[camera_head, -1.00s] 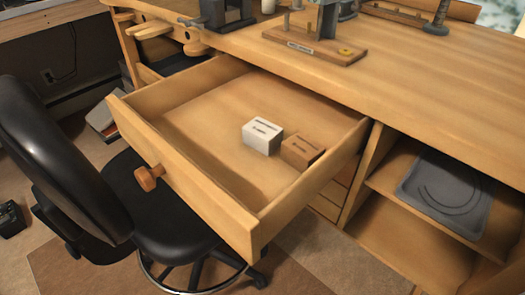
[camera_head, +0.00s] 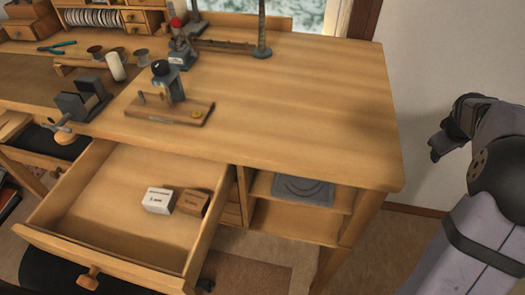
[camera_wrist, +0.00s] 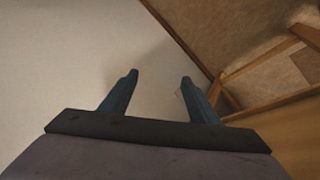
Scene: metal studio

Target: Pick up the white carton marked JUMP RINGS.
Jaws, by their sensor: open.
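A small white carton (camera_head: 158,200) sits in the open wooden drawer (camera_head: 118,254), seen in the head view. It has dark print on its top and side, too small to read surely. A brown carton (camera_head: 192,203) stands right beside it, on its right. My gripper (camera_wrist: 158,76) shows in the wrist view with its two dark fingers apart and nothing between them. It faces a pale wall and the floor, far from the carton. The carton is not in the wrist view. In the head view my arm is at the right edge, beyond the bench.
The wooden bench (camera_head: 290,90) has a clear right half. A small press on a wooden base (camera_head: 168,110) and a vise (camera_head: 80,104) stand behind the drawer. Drawer walls surround the cartons. Open shelves with a grey mat (camera_head: 303,190) are to the drawer's right.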

